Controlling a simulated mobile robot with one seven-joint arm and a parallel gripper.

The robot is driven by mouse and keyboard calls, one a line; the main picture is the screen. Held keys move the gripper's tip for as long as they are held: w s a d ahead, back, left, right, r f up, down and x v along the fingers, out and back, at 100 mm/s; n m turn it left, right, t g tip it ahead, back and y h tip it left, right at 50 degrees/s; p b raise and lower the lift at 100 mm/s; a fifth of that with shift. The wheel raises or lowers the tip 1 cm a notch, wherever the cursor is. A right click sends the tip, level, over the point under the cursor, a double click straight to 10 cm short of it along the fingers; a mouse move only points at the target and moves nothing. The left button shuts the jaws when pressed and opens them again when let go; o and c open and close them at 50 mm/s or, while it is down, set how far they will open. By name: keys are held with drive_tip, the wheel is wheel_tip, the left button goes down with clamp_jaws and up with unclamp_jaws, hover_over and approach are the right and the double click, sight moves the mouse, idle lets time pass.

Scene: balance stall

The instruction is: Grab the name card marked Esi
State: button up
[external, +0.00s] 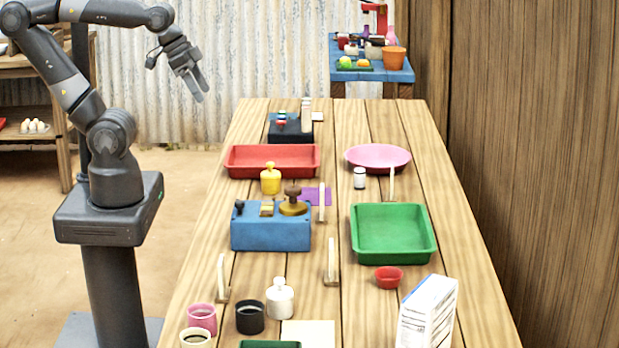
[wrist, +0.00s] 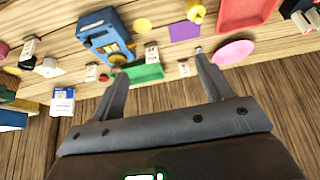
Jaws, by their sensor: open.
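Several name cards stand upright in small wooden stands on the table. In the external view I see them nearly edge-on: one at the front left (external: 221,275), one in the middle (external: 331,258), one by the blue box (external: 322,202) and one between the pink plate and green tray (external: 391,182). In the wrist view their white faces show, such as a card (wrist: 30,47) at the left, another card (wrist: 153,55) and a third card (wrist: 184,69). The writing is too small to read, so I cannot tell which says Esi. My gripper (external: 199,88) is open and empty, raised left of the table; its fingers (wrist: 160,64) show apart.
The table (external: 300,265) holds a red tray (external: 235,162), green tray (external: 428,240), pink plate (external: 378,157), blue box (external: 270,238) with weights, white bottle (external: 280,302), cups and a white carton (external: 428,312). A wooden wall (external: 540,150) stands at the right. Air above the table is clear.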

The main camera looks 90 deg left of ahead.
drive_tip(key=g, duration=0.6)
hover_over(322, 187)
wheel_tip(322, 187, down, 14)
drive_tip(key=shift+s+d+f, duration=0.1)
drive_tip(key=shift+d+f, duration=0.3)
drive_tip(key=shift+f, duration=0.05)
wheel_tip(322, 187, down, 5)
drive_tip(key=shift+f, duration=0.2)
drive_tip(key=shift+a+f, duration=0.2)
drive_tip(key=shift+f, duration=1.15)
drive_tip(key=shift+a+f, duration=0.2)
drive_tip(key=shift+f, duration=1.15)
drive_tip(key=shift+c, duration=0.2)
